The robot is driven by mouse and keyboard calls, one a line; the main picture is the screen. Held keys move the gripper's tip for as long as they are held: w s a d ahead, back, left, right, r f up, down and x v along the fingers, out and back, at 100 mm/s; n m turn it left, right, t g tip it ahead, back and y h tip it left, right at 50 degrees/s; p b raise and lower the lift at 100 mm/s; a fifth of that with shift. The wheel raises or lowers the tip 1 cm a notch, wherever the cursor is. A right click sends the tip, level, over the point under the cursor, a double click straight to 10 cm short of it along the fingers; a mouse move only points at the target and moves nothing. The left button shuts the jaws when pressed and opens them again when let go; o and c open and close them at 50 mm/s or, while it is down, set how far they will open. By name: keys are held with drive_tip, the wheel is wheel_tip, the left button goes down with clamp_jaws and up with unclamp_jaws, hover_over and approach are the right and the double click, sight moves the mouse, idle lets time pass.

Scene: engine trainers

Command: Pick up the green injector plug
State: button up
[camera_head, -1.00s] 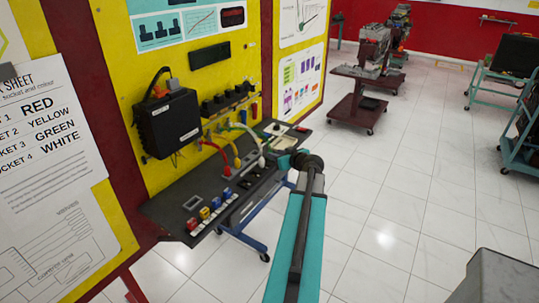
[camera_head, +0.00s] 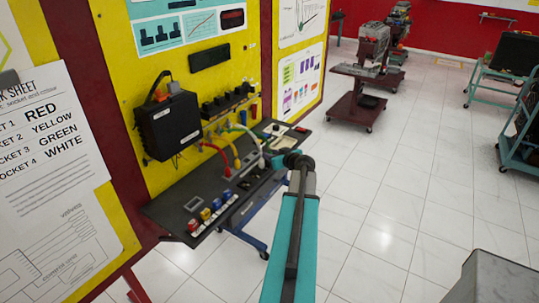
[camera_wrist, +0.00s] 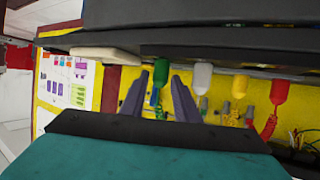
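In the wrist view the green injector plug (camera_wrist: 160,72) hangs between the tips of my gripper's two fingers (camera_wrist: 160,76). The fingers are open, with a gap on each side of the plug, and I cannot tell how deep the plug sits between them. To its right are a white plug (camera_wrist: 202,76), a yellow plug (camera_wrist: 240,86) and a red plug (camera_wrist: 279,92). In the head view my arm's wrist is at the bench's right side. The green plug cannot be made out there, while the white plug (camera_head: 261,161) stands just left of my wrist.
The dark bench (camera_head: 165,212) stands against a yellow panel with a black box (camera_head: 168,125) and curved hoses. Small coloured blocks (camera_head: 205,214) line its front edge. A trolley with an engine (camera_head: 357,108) stands behind. The tiled floor to the right is mostly clear.

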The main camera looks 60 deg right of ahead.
drive_tip(key=shift+p+x, duration=0.35)
drive_tip(key=shift+x, duration=0.8)
drive_tip(key=shift+c, duration=0.4)
clamp_jaws()
